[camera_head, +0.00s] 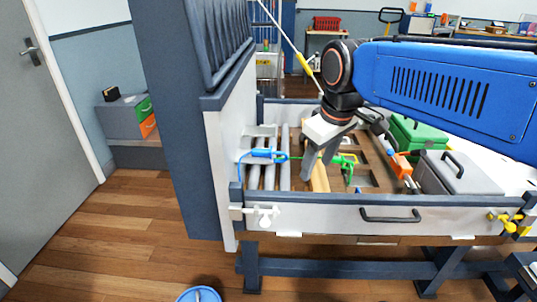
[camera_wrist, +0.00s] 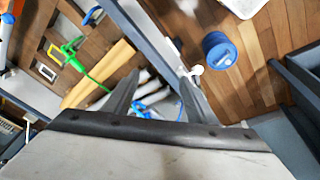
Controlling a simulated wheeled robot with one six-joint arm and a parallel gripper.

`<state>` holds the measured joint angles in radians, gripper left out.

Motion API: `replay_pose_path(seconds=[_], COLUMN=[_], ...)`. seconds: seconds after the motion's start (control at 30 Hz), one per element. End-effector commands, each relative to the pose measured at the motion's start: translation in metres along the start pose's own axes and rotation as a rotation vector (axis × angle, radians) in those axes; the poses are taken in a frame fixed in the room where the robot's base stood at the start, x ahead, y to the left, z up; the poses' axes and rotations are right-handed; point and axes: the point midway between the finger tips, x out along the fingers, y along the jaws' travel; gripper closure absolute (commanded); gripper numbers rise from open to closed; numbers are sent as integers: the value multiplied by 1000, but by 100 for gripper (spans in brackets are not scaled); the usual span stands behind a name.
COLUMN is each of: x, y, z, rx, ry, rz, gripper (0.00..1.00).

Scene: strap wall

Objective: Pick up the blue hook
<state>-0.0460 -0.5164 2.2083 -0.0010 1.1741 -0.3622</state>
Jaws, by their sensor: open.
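A green hook (camera_head: 347,163) and a yellow bar (camera_head: 319,178) lie close to my gripper. A grey box (camera_head: 462,172) and a green box (camera_head: 418,132) stand at the right. The drawer front (camera_head: 335,218) and a tall white panel (camera_head: 228,150) bound the space. A blue round container (camera_wrist: 218,48) stands on the floor.

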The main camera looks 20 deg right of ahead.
Motion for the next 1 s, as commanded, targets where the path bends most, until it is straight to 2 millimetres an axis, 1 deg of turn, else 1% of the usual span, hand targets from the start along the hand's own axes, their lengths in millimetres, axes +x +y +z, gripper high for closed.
replay_pose_path(seconds=[0.03,0.2,0.3,0.43,0.6,0.7,0.8,0.9,1.0], x=[-6,-26,-34,-42,-48,-49,-49,-49,-46], y=[4,16,22,29,36,39,40,41,41], z=[-17,-68,-98,-137,-186,-209,-225,-234,-236], rx=[-46,-218,-318,-448,-615,-695,-753,-788,-803], ry=[-16,-65,-94,-127,-167,-183,-194,-201,-205], rz=[-8,-39,-61,-92,-139,-163,-181,-193,-198], gripper=[48,48,48,48,48,48,48,48,48])
